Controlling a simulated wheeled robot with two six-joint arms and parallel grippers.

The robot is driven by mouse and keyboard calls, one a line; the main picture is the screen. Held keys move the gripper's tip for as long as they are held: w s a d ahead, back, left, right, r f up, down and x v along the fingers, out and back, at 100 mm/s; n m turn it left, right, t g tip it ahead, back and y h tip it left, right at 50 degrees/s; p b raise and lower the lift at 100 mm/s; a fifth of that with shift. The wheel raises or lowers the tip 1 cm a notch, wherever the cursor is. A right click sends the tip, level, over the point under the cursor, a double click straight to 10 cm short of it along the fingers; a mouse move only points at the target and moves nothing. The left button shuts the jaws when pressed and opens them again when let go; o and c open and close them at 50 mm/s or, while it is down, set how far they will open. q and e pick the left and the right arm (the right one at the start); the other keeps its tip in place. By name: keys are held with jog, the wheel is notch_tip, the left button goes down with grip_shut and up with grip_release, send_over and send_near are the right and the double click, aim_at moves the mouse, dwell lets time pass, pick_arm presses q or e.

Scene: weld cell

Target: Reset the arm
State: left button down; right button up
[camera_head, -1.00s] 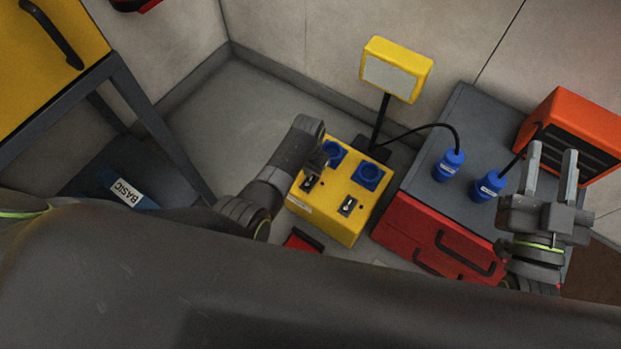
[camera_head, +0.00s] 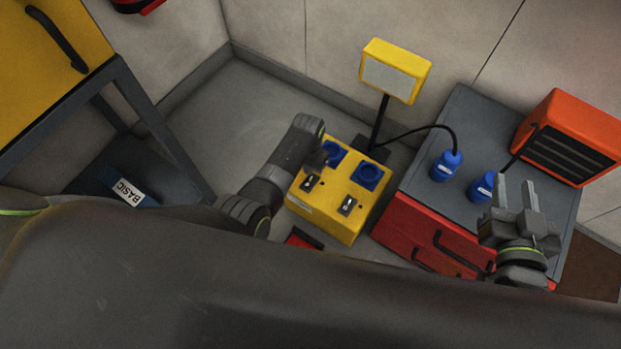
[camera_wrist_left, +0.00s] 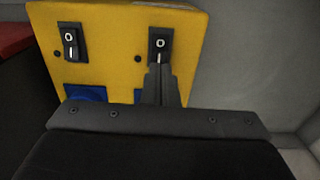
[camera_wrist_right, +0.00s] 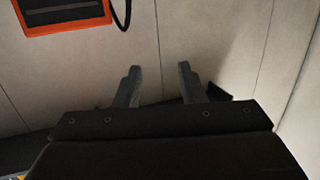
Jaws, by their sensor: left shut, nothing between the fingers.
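A yellow power box (camera_head: 331,222) stands on the floor, with two blue sockets (camera_head: 367,175) and two black rocker switches (camera_head: 346,206) on its top. My left gripper (camera_head: 317,164) is at the head-view left switch (camera_head: 310,183). In the left wrist view its fingers (camera_wrist_left: 160,82) are shut and empty, with tips just below that switch's rocker (camera_wrist_left: 160,47); I cannot tell whether they touch. My right gripper (camera_head: 515,188) is open and empty in front of the grey cabinet top, near the blue plugs. It also shows open in the right wrist view (camera_wrist_right: 160,78).
A yellow lamp (camera_head: 395,70) on a black post stands behind the box. Right of it, a red-fronted cabinet (camera_head: 420,232) carries two blue plugs (camera_head: 446,166) with cables and an orange heater (camera_head: 570,136).

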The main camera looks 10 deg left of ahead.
jog(key=shift+s+f+g, duration=0.15)
jog(key=shift+f+g, duration=0.15)
jog(key=shift+f, duration=0.25)
